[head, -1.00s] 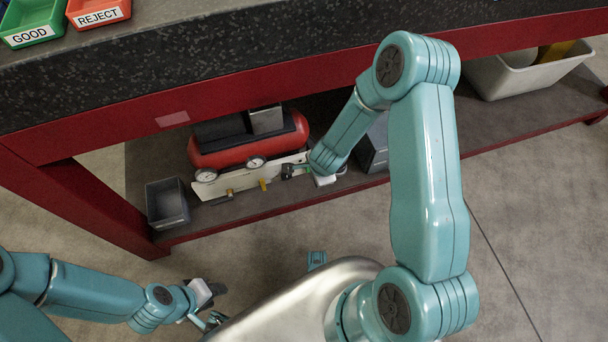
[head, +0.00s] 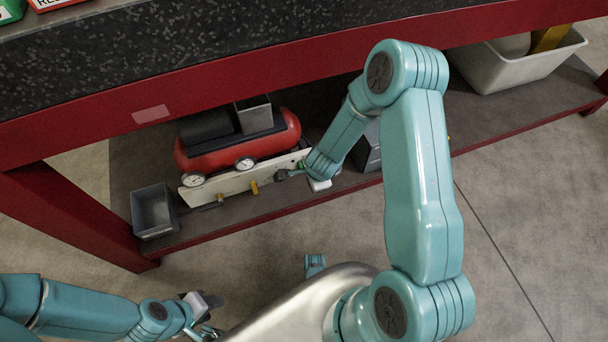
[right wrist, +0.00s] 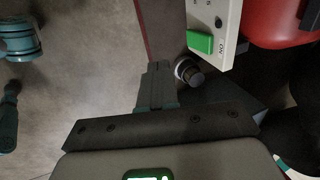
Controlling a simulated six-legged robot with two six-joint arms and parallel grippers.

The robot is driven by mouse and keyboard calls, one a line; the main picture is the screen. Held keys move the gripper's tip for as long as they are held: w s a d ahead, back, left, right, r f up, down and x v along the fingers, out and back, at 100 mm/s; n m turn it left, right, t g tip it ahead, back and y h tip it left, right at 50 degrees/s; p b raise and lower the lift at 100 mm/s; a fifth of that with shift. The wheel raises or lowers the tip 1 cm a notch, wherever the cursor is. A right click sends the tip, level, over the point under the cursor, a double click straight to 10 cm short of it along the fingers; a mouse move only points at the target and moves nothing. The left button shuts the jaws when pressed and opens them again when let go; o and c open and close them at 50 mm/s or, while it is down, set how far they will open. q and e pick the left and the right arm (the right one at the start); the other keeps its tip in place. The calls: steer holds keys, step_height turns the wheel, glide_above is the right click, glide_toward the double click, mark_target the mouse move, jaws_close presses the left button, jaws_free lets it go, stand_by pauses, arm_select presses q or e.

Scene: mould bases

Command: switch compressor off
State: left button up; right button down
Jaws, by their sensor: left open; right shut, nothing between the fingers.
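The compressor (head: 230,150) has a red tank with gauges and a pale front panel (head: 225,187), and stands on the bench's lower shelf. In the right wrist view its red tank (right wrist: 280,22) and panel (right wrist: 226,14) show at the top right. A green switch (right wrist: 200,42) sits on the panel beside the letters ON. My right gripper (head: 283,174) is shut and empty near the panel's right end. In the right wrist view its closed fingers (right wrist: 158,75) are left of and below the switch, seemingly apart from it. My left gripper (head: 211,316) is open and empty, low in front of the shelf.
A grey bin (head: 154,211) stands left of the compressor, and a dark box (head: 368,150) stands behind my right forearm. A pale tub (head: 520,68) is at the shelf's far right. The red bench beam (head: 240,90) runs above. A dark round knob (right wrist: 188,72) lies near my right fingers.

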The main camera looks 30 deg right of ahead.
steer(key=w+d+f+b, duration=0.1)
steer(key=w+f+b, duration=0.1)
steer(key=w+f, duration=0.4)
steer(key=shift+b+x, duration=0.4)
steer(key=shift+x, duration=1.2)
steer(key=shift+s+d, duration=0.2)
steer(key=shift+w+d+f+p, duration=0.1)
steer(key=shift+w+f+p, duration=0.25)
steer(key=shift+p, duration=0.4)
steer(key=shift+r, duration=0.15)
